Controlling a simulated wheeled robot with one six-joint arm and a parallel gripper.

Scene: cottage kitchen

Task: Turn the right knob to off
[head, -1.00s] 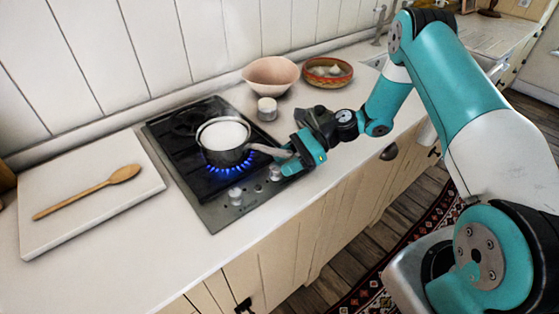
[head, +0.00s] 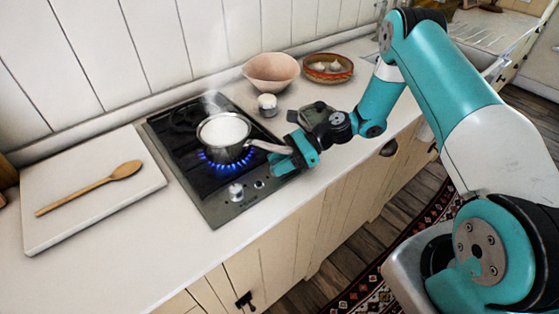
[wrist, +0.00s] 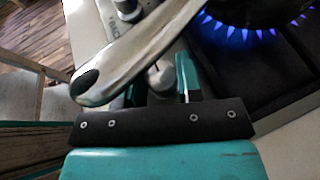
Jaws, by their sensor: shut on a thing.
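My gripper (head: 277,167) reaches down at the front right of the black hob (head: 187,190). In the wrist view my gripper (wrist: 160,88) is shut on the pale right knob (wrist: 161,75), which shows between its fingers. The fingers hide this knob in the head view, so I cannot tell its setting. The left knob (head: 236,191) stands free on the front strip. A saucepan (head: 224,148) of white liquid sits on a burner with a lit blue flame (head: 222,166). Its metal handle (wrist: 140,52) passes over my fingers in the wrist view; I cannot tell whether they touch.
A white board (head: 90,205) with a wooden spoon (head: 95,187) lies at left. The front counter is clear.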

